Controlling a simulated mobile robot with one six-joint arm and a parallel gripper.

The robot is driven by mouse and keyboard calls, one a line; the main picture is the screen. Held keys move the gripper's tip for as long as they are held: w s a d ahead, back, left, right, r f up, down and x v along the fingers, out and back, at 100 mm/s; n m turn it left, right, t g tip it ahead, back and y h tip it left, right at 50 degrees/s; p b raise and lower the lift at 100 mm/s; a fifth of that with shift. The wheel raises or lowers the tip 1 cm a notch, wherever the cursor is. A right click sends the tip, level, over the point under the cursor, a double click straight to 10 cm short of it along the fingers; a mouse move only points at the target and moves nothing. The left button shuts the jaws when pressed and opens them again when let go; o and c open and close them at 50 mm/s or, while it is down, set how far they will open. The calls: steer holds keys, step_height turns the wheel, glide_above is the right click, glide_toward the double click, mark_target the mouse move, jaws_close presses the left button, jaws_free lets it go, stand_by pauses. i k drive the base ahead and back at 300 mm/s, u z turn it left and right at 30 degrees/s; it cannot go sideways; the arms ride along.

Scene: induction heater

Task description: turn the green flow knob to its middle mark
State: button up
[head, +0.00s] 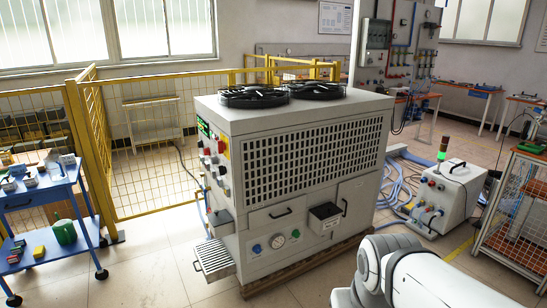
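A large grey heater cabinet (312,205) stands in the middle of the head view. Low on its long side is a light panel with a blue knob (256,249), a round white gauge (278,241) and a small greenish knob (295,234) to the right of the gauge. The greenish knob is too small to read its pointer or marks. My white arm shows at the bottom right, in front of the cabinet and to the right of this panel. My gripper is not in view.
A dark open box (325,216) juts from the cabinet above and right of the panel. A grey grate (214,258) sticks out at the left. A blue cart (45,220) and yellow fence (150,140) stand left; a wheeled unit (447,198) stands right.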

mark_target(296, 234)
steer(key=z, duration=0.3)
steer(key=i, duration=1.75)
steer(key=z, duration=0.4)
